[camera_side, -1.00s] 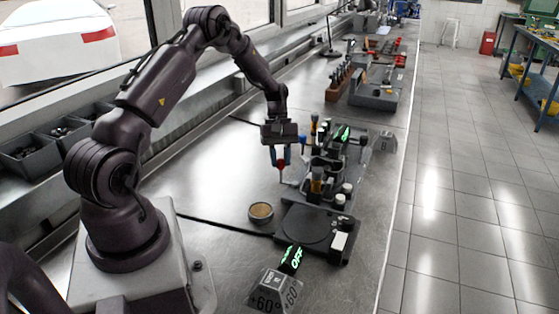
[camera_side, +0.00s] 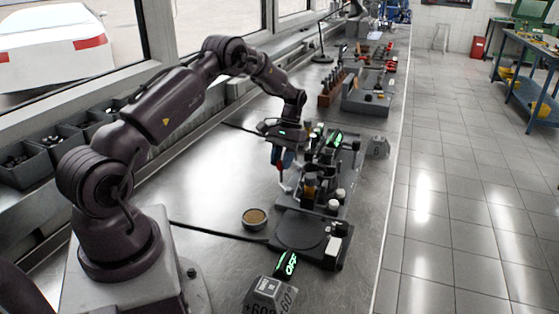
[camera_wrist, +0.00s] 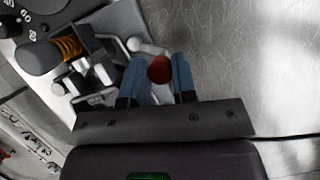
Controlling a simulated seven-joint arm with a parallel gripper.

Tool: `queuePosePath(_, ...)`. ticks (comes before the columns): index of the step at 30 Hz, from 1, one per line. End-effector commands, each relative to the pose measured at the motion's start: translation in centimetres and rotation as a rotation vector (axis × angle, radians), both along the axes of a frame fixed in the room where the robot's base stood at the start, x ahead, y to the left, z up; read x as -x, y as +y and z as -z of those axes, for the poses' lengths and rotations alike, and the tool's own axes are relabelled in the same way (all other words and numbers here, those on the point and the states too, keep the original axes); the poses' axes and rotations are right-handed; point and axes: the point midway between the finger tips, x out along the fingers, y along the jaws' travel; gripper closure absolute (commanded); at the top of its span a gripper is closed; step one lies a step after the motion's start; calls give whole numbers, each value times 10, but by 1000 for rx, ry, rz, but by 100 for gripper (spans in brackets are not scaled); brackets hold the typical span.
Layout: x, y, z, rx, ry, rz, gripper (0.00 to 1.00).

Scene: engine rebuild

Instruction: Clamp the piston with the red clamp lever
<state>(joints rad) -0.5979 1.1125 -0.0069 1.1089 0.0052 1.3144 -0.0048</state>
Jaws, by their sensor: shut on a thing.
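My gripper (camera_side: 283,158) is shut on the red clamp lever, with its blue fingers on either side of the lever's end. In the wrist view the red knob of the clamp lever (camera_wrist: 160,70) shows between the blue fingertips. A light metal arm (camera_wrist: 142,47) leads from the knob to the left, towards the fixture. The fixture (camera_side: 322,194) stands on the bench just right of my gripper. I cannot make out the piston clearly; fixture parts and my gripper crowd that spot.
A dark flat device (camera_side: 300,232) with a round plate and a green OFF display (camera_side: 287,264) stands in front of the fixture. A small round tin (camera_side: 254,218) sits left of it. A grey block marked 60° (camera_side: 268,292) is near the front.

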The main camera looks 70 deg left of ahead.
Motion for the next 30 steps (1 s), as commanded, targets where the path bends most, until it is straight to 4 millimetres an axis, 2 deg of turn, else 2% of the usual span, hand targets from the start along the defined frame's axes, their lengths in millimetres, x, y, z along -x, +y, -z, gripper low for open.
queuePosePath(18, -3, 2, -2, -7, -6, 45, 98)
queuePosePath(19, -3, 2, -2, -7, -6, 45, 72)
queuePosePath(22, -3, 1, -1, -5, -6, 45, 50)
queuePosePath(30, -3, 1, -1, -2, -2, 43, 50)
